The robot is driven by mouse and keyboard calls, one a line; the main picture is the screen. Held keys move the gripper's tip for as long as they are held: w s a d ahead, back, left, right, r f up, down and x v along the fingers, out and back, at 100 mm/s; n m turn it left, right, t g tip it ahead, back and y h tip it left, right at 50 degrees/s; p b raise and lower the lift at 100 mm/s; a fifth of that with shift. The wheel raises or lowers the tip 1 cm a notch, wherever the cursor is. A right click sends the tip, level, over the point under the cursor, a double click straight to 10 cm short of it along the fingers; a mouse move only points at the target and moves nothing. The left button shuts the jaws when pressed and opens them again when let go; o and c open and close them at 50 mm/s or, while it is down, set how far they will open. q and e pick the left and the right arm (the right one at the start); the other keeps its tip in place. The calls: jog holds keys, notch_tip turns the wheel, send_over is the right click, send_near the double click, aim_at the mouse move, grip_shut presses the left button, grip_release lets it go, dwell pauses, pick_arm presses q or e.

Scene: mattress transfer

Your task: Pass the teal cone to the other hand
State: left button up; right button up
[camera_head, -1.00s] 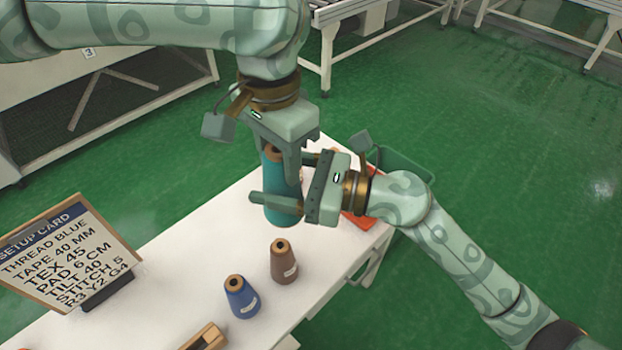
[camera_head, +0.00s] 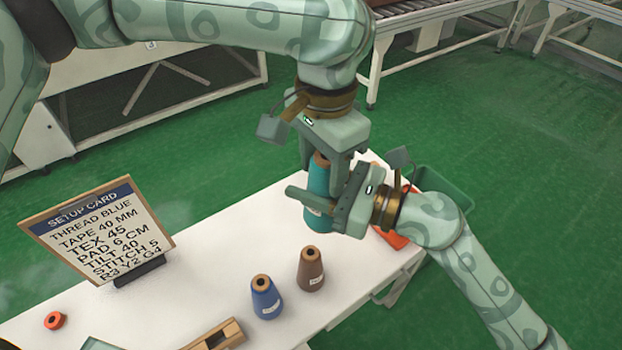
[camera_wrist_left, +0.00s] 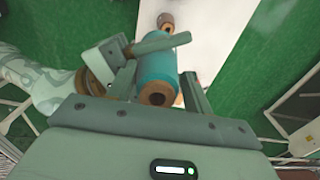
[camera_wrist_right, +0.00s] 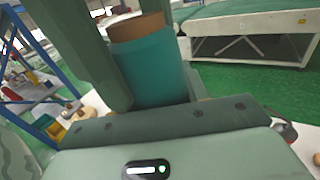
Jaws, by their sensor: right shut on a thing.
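The teal cone (camera_head: 318,188) is held in the air above the white table, roughly upright, with its brown top uppermost. My right gripper (camera_head: 325,206) is shut on its lower part from the right. My left gripper (camera_head: 328,165) comes down from above. Its fingers are open around the cone's upper end, with a gap showing in the left wrist view, where the teal cone (camera_wrist_left: 157,68) stands between them. The right wrist view shows the teal cone (camera_wrist_right: 150,70) close up between the right fingers. The left fingertips are partly hidden in the head view.
A blue cone (camera_head: 266,298) and a brown cone (camera_head: 311,270) stand on the white table (camera_head: 205,265). A setup card (camera_head: 98,230) stands at left, near a small orange-red ring (camera_head: 54,320). A wooden block (camera_head: 222,335) lies in front. A green bin (camera_head: 445,185) is behind my right arm.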

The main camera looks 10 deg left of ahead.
pick_arm(q)
jog(key=shift+s+d, duration=0.3)
